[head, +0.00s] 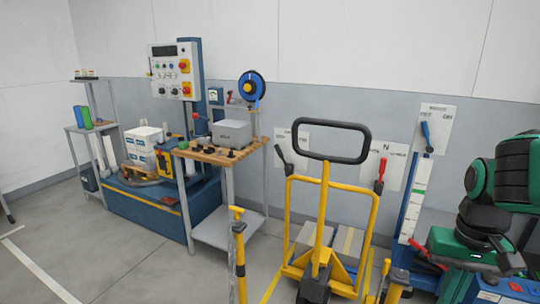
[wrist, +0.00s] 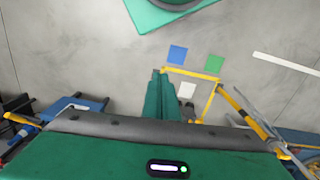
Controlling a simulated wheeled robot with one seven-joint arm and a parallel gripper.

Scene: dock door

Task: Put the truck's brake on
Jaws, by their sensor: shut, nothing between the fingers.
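The yellow truck (head: 322,215) stands upright on the floor right of centre in the head view, with a black loop handle (head: 333,140) on top. Grey boxes show behind its bars. A dark part (head: 314,286) sits low at its front; I cannot tell whether this is the brake or how the brake is set. My gripper (wrist: 158,78) shows in the wrist view, with its green fingers together and empty above the floor. It is apart from the truck. In the head view my arm is folded at the right, and the fingertips are not clear.
A yellow post (head: 238,255) stands left of the truck. A wooden-topped bench (head: 220,152) and control panel (head: 176,70) are further left. Behind the truck, wall plates carry a black lever (head: 283,155) and a red lever (head: 380,172); a blue lever (head: 426,135) is to their right. Left foreground floor is clear.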

